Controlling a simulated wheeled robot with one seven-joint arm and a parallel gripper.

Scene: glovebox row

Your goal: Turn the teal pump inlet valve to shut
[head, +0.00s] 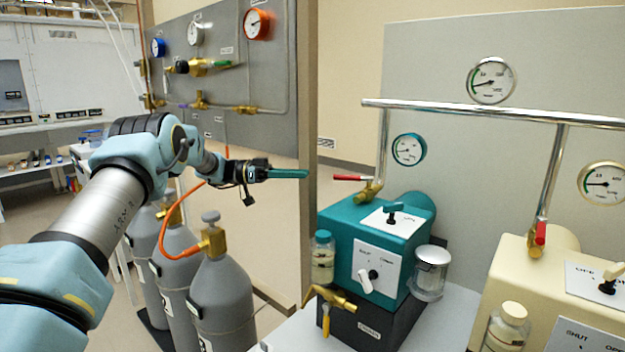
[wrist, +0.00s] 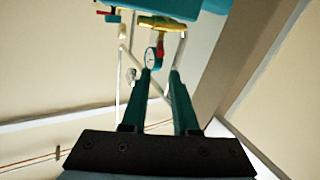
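The teal pump (head: 365,240) stands right of centre in the head view. A brass valve (head: 368,192) with a red lever (head: 348,178) sits on the pipe above it; the lever points left, across the upright pipe.
A cream pump (head: 515,270) stands to the right, with a red-levered valve (head: 538,238) on its pipe. Gas cylinders (head: 225,300) stand below my arm. A panel post (head: 307,110) rises close behind my gripper. A teal gauge (head: 409,149) hangs above the teal pump.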

